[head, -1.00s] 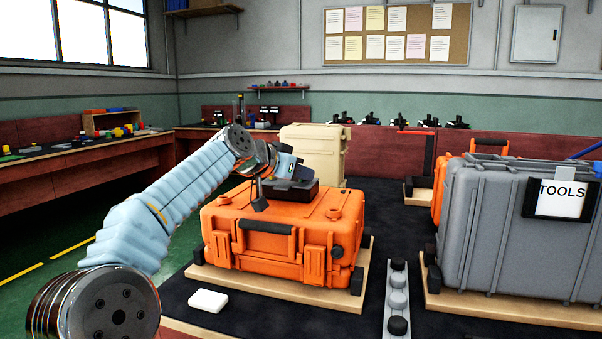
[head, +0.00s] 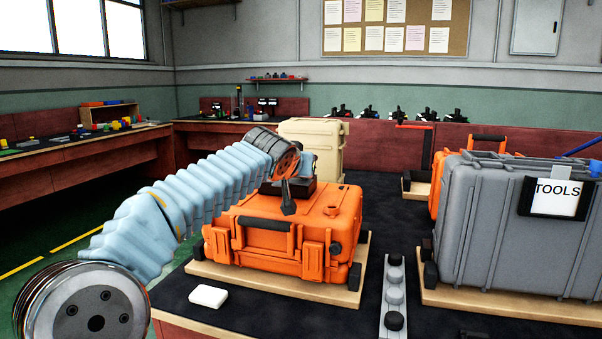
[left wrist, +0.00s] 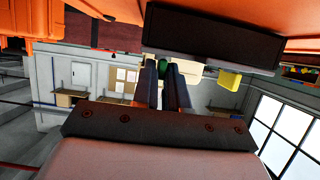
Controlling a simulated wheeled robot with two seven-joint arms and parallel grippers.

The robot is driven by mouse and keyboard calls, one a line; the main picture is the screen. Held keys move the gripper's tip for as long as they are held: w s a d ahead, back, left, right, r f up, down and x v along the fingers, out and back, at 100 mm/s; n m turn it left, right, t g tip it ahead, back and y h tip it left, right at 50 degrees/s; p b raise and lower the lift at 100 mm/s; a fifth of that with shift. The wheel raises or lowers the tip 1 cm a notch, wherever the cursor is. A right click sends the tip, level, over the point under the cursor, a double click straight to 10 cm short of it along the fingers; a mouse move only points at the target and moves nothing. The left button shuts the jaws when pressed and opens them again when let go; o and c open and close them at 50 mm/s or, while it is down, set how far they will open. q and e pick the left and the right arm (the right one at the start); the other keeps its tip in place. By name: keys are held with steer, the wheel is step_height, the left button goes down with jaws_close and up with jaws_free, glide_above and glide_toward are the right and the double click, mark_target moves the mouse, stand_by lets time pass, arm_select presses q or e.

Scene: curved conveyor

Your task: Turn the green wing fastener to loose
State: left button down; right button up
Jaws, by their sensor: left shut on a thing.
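The green wing fastener (left wrist: 164,68) shows as a small green patch between my left fingertips in the left wrist view. My left gripper (left wrist: 165,76) is shut on it, and its fingers hide most of it. A dark block (left wrist: 215,40) lies close by in that view. In the head view a dark block (head: 298,190) sits on top of the orange case (head: 270,253). The fastener's exact angle cannot be told. My right gripper is not in view.
A grey case marked TOOLS (head: 500,225) stands at the right. A grey strip with round knobs (head: 394,290) and a white block (head: 207,296) lie on the dark bench top. A beige case (head: 318,145) stands behind.

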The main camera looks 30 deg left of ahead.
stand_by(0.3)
arm_select(q)
steer(key=c, duration=1.2)
jaws_free()
steer(key=shift+c, duration=0.2)
steer(key=b+v, duration=0.1)
steer(key=v, duration=1.2)
steer(key=shift+s+d+b, duration=0.25)
steer(key=shift+s+b, duration=0.05)
steer(key=shift+s, duration=0.05)
steer(key=shift+r, duration=0.1)
